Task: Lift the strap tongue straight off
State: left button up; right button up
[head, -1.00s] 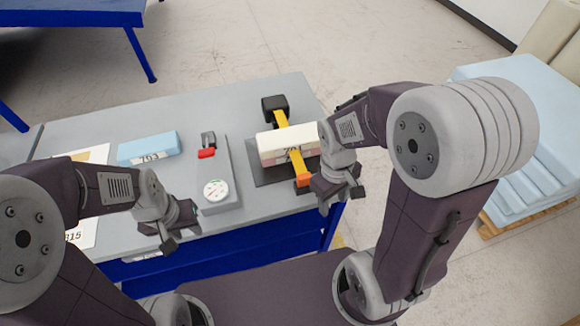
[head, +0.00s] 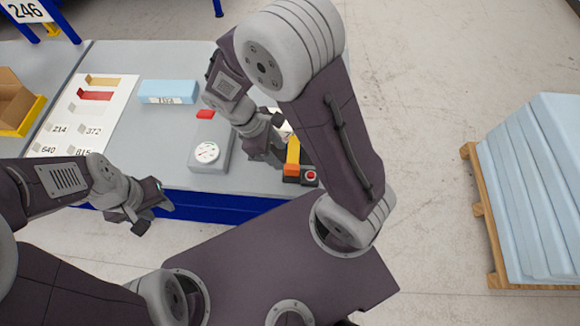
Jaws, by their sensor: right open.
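The yellow strap (head: 293,148) shows as a short length near the table's front edge, with an orange tongue (head: 291,170) at its near end. Beside the tongue is a black buckle with a red button (head: 311,175). My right gripper (head: 272,154) is open, just left of the strap; I cannot tell whether it touches it. My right arm hides most of the strap and of the white foam block (head: 284,129) under it. My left gripper (head: 156,216) looks open and empty, in front of the table's front edge.
A grey gauge unit (head: 209,154) with a red part stands left of my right gripper. A blue foam block (head: 168,92) lies behind it. A white sorting board (head: 70,131) lies at left. Stacked blue foam sheets (head: 540,180) on a pallet stand at right.

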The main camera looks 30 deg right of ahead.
aim_at(291, 167)
jog(key=x, duration=0.4)
jog(key=shift+d+r, duration=0.2)
jog(key=shift+d, duration=0.05)
jog(key=x, duration=0.5)
jog(key=shift+s+a+r, duration=0.1)
jog(key=shift+s+a, duration=0.05)
jog(key=shift+s, duration=0.1)
grip_shut()
